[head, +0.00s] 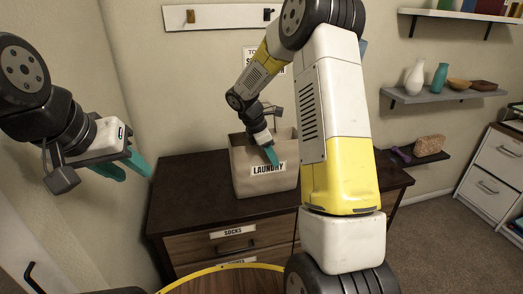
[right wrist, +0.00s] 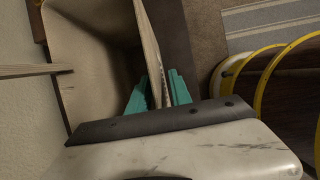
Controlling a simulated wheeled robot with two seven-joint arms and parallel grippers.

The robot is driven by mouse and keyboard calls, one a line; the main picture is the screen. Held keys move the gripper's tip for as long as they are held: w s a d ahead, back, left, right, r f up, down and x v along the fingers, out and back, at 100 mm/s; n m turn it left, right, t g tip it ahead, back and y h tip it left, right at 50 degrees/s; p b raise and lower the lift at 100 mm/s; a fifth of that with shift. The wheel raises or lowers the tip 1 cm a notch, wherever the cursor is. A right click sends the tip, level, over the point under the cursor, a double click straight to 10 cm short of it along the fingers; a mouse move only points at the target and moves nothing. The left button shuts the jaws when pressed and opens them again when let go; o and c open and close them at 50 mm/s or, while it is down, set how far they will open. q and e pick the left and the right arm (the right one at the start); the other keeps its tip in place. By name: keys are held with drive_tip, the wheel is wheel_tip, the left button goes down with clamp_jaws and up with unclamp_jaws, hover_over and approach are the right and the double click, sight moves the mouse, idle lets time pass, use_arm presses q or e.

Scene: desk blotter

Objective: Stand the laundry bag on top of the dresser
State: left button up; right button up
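The laundry bag (head: 262,182) is a beige open-topped bag with a LAUNDRY label on its front. It is upright over the dark top of the dresser (head: 190,190) and appears to rest on it. My right gripper (head: 271,155) is at the bag's front rim. In the right wrist view its teal fingers (right wrist: 158,92) lie on both sides of the bag's wall (right wrist: 150,50), one inside and one outside, close against it. My left gripper (head: 130,168) is empty, its teal fingers apart, left of the dresser. My right arm hides part of the dresser's right side.
A drawer labelled SOCKS (head: 232,232) is in the dresser's front. A round yellow-rimmed wooden surface (head: 225,282) stands in front. Wall shelves (head: 440,95) on the right hold vases and bowls. The dresser top left of the bag is clear.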

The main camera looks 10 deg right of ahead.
drive_tip(key=shift+r, duration=0.1)
drive_tip(key=v, duration=1.2)
drive_tip(key=s+r+m+t+y, duration=0.3)
drive_tip(key=s+m, duration=0.6)
drive_tip(key=s, duration=0.4)
drive_tip(key=s+a+r+m+t+y, duration=0.1)
drive_tip(key=s+r+m, duration=0.4)
drive_tip(key=s, duration=0.9)
drive_tip(key=m+t+y, duration=0.1)
drive_tip(key=m+y, duration=0.1)
drive_tip(key=m, duration=0.1)
drive_tip(key=shift+a+r+m+t+y, duration=0.2)
drive_tip(key=shift+r+m+t+y, duration=0.1)
drive_tip(key=shift+m+t+y, duration=0.1)
